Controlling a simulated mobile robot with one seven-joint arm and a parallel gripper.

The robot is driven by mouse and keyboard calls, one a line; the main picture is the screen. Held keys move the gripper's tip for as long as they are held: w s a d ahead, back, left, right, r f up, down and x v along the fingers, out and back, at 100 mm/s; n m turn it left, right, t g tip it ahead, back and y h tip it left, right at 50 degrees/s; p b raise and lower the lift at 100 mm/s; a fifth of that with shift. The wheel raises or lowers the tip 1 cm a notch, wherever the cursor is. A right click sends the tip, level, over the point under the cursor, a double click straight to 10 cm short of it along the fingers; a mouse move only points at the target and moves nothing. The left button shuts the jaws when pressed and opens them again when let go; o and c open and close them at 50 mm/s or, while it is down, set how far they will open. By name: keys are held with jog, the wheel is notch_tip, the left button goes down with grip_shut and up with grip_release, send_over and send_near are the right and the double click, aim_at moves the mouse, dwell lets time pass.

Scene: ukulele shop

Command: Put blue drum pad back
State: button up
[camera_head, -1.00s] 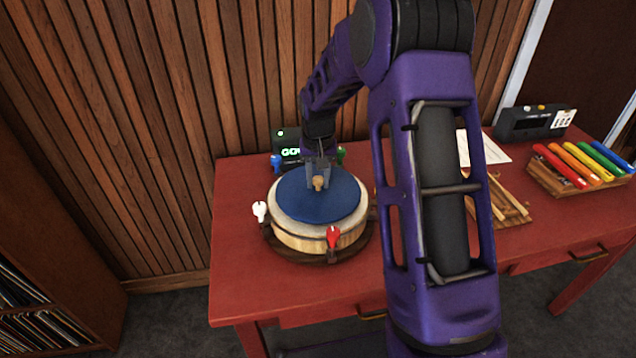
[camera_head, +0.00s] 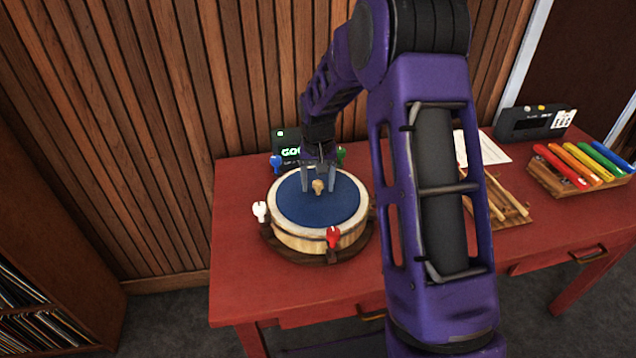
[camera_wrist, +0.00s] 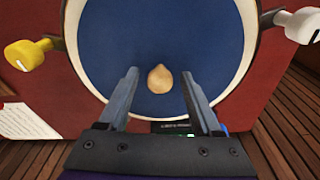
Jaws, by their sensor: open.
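The blue drum pad (camera_head: 310,209) lies flat on top of the round drum (camera_head: 300,241), inside its pale rim. A small wooden knob (camera_head: 318,186) stands up from the pad. My gripper (camera_head: 319,188) is open, with its two fingers apart on either side of the knob, just above the pad. In the wrist view the knob (camera_wrist: 160,78) shows ahead of and between the open fingers (camera_wrist: 160,84), with clear gaps on both sides. The blue pad (camera_wrist: 112,40) fills most of the drum top there. Nothing is held.
White (camera_head: 260,211), red (camera_head: 333,236), blue (camera_head: 276,163) and green (camera_head: 341,156) pegs surround the drum. A lit display box (camera_head: 288,143) stands behind it. Wooden sticks (camera_head: 506,194) and coloured bars (camera_head: 570,165) lie to the right. The red table (camera_head: 240,285) is clear at front left.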

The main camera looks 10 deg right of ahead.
aim_at(318, 190)
notch_tip(318, 190, up, 12)
jog(key=s, duration=0.1)
jog(key=shift+s+a, duration=0.15)
jog(key=shift+s, duration=0.05)
jog(key=shift+p, duration=0.3)
